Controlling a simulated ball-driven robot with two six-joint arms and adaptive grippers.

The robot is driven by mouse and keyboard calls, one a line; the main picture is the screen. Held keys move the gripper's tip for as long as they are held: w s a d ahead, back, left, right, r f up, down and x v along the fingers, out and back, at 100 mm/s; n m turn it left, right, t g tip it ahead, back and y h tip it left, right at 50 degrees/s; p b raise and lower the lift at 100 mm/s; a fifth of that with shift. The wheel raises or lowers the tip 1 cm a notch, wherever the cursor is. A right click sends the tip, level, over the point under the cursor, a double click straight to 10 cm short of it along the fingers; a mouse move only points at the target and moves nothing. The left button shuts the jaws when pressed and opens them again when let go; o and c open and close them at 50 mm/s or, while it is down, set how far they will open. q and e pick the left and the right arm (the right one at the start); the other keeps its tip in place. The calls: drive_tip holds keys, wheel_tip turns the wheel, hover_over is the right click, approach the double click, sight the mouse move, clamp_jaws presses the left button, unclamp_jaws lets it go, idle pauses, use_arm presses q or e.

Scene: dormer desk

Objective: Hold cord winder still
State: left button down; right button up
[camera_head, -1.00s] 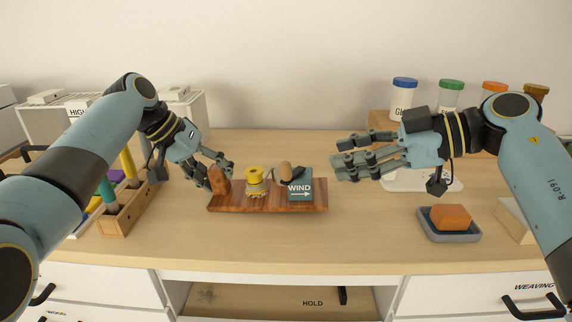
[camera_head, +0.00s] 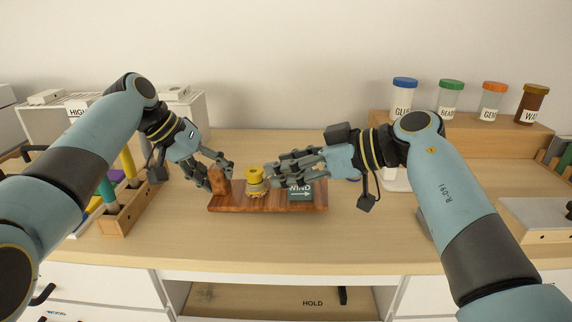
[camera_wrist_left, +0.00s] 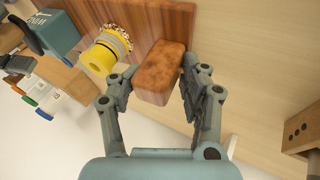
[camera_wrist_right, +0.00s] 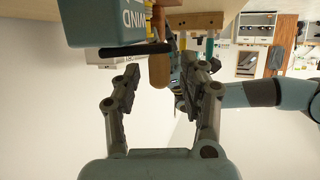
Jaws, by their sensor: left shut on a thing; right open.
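The cord winder has a reddish wooden base (camera_head: 240,208) on the desk, with a wooden end block (camera_head: 221,181), a yellow spool (camera_head: 255,180) and a dark teal WIND box (camera_head: 301,193). My left gripper (camera_head: 219,178) is shut on the end block; in the left wrist view its fingers (camera_wrist_left: 160,85) sit on both sides of the block (camera_wrist_left: 161,72).
A wooden rack with coloured rods (camera_head: 124,209) stands left of the winder. Labelled jars (camera_head: 451,97) stand on a wooden riser (camera_head: 470,136) at the back right. The desk in front of the winder is clear. A HOLD shelf (camera_head: 270,300) lies below.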

drive_tip(key=shift+a+f, duration=0.1)
clamp_jaws()
drive_tip(key=shift+n+g, duration=0.3)
drive_tip(key=shift+g, duration=0.2)
drive_tip(key=shift+s+d+n+g, duration=0.1)
drive_tip(key=shift+d+n+g, duration=0.35)
drive_tip(key=shift+n+g, duration=0.8)
drive_tip(key=shift+s+d+n+g, duration=0.1)
drive_tip(key=shift+d+n+g, duration=0.35)
drive_tip(key=shift+n+g, duration=0.8)
drive_tip(key=shift+d+n+g, duration=0.45)
drive_tip(key=shift+n+g, duration=0.35)
drive_tip(key=shift+g, duration=0.8)
